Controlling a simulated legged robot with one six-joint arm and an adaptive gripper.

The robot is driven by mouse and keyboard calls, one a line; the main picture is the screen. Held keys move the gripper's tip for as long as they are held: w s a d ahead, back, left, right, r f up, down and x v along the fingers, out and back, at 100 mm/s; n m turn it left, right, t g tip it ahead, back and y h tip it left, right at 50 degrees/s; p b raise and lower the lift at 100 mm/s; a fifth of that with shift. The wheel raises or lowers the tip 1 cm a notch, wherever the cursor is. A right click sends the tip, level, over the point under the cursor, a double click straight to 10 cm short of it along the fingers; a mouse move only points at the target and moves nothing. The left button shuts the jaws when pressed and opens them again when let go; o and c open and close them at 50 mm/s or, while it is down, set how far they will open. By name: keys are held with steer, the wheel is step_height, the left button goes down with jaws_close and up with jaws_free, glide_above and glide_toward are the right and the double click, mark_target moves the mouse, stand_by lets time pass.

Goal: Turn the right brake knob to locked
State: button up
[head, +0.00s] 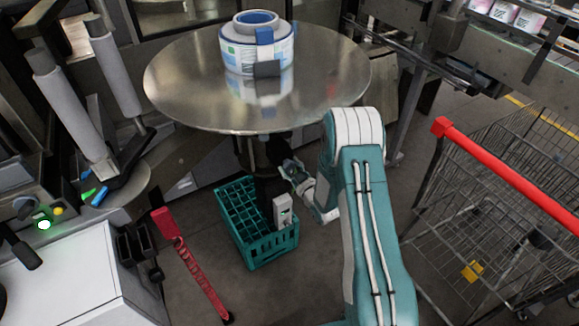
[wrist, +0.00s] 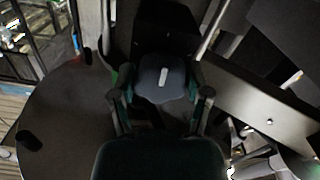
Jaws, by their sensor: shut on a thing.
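A dark grey round brake knob (wrist: 160,82) with a short white mark is in the middle of the wrist view. The mark stands nearly upright in that picture. My gripper (wrist: 160,92) has one finger on each side of the knob and is shut on it. In the head view my gripper (head: 289,168) is below the front edge of the round metal table, beside its dark column. The knob cannot be made out there. I cannot read any locked or unlocked marking.
The round metal table (head: 180,85) bears a label reel (head: 240,55) above my gripper. A green crate (head: 270,250) stands on the floor just below. A red-handled cart (head: 500,165) is at right, a red lever (head: 165,222) at left.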

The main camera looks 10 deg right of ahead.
steer(key=m, duration=0.6)
steer(key=shift+s+f, duration=0.15)
steer(key=shift+f, duration=0.15)
steer(key=m, duration=0.6)
steer(key=shift+m, duration=0.4)
steer(key=shift+f, duration=0.1)
steer(key=o, duration=1.2)
steer(key=shift+c, duration=0.2)
steer(key=shift+r, duration=0.25)
steer(key=v, duration=1.1)
steer(key=shift+s+d, duration=0.2)
steer(key=shift+s, duration=0.15)
